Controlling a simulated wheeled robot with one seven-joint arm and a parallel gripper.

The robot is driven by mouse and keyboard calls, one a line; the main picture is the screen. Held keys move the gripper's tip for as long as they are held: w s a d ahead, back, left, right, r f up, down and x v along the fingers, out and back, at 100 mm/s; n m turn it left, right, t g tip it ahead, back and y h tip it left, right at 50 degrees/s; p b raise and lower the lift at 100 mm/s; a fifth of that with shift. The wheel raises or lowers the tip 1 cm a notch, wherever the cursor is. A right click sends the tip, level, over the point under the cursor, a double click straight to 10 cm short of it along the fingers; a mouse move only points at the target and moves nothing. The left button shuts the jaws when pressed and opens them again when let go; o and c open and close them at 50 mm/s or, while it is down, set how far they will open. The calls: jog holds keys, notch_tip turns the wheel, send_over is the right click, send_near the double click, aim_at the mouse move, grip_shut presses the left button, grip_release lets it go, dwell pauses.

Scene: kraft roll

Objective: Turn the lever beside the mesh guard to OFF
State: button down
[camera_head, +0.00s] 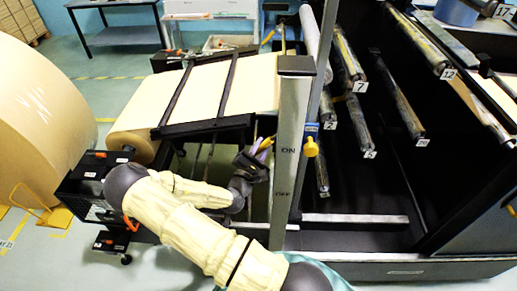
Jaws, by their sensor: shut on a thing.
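A grey upright post (290,115) stands in the middle, marked ON at mid-height and OFF lower down. My gripper (262,152) is just left of the post, close to the height of ON. It is shut on a small yellow piece (265,144), which looks like the lever's handle; my gripper hides much of it. A yellow knob (311,147) below a blue fitting (311,128) sits at the post's right side. I cannot tell whether it joins the piece in my gripper. No mesh guard is clear in this view.
A large kraft roll (45,110) stands at the left. A brown sheet (220,88) runs over the machine behind my arm. Numbered rollers (378,108) fill the dark frame at the right. A table (115,35) stands at the back; the floor before it is clear.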

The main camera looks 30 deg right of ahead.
jog(key=shift+f, duration=0.15)
jog(key=c, duration=1.3)
grip_release()
jog(key=shift+o, duration=0.2)
jog(key=b+v, duration=0.5)
jog(key=v, duration=1.2)
jog(key=shift+s+a+b, duration=0.2)
jog(key=shift+b, duration=0.1)
